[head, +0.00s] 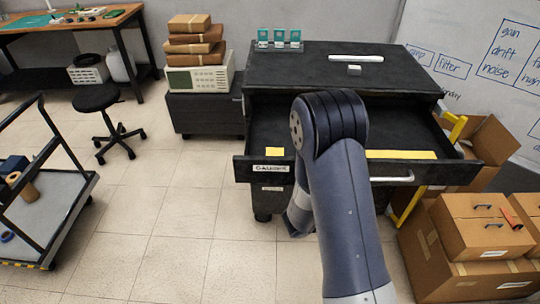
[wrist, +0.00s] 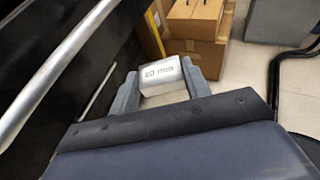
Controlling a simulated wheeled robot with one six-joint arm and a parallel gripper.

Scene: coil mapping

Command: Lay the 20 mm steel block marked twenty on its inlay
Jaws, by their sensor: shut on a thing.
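The steel block (wrist: 161,76) shows in the wrist view, silver with dark marking that reads like "20 mm". My gripper (wrist: 160,84) is shut on it, one finger on each side. In the head view my arm covers the middle of the open drawer (head: 270,130), and the fingers and block are hidden. The wrist view shows a cardboard box and floor beyond the block, with a dark front and a long silver handle at left. I cannot make out the inlay in either view.
The dark cabinet top (head: 320,75) carries a pale bar (head: 356,58), a small grey block (head: 354,70) and teal stands (head: 279,38). The drawer holds a yellow strip (head: 402,154). Cardboard boxes (head: 480,230) stand at right, a trolley (head: 45,215) at left.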

